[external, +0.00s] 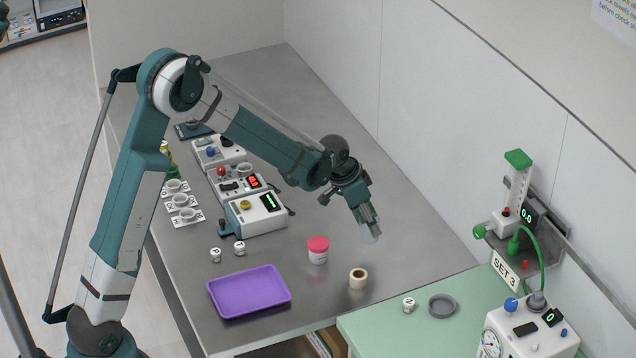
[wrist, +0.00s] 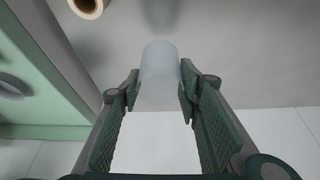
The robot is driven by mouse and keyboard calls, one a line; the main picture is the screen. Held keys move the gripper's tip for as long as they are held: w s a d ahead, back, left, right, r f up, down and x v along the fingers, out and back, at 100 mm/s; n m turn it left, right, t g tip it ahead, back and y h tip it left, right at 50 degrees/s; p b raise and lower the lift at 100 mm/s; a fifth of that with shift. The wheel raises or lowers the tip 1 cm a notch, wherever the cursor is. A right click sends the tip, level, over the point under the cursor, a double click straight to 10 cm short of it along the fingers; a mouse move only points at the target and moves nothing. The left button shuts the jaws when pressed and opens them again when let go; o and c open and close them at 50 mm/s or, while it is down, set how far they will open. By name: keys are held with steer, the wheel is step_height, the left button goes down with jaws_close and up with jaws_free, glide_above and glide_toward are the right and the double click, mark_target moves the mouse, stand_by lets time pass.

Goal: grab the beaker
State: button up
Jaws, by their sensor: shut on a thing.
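The beaker (wrist: 160,72) is a clear, frosted-looking cylinder. In the wrist view it stands between the two green fingers of my gripper (wrist: 158,92), which press on its sides. In the external view the beaker (external: 369,236) shows as a pale, see-through shape below my gripper (external: 366,220). It appears held above the metal table (external: 400,200), with a dark shadow ahead of it in the wrist view. The gripper is shut on the beaker.
A tape roll (external: 358,278) and a pink-lidded jar (external: 318,250) stand in front of the gripper. A purple tray (external: 250,291) lies at the table's front. Boxed instruments (external: 255,213) stand left. A green table (external: 390,335) with a gauge device (external: 525,330) adjoins at right. The table behind is clear.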

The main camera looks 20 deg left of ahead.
steer(key=shift+r, duration=2.05)
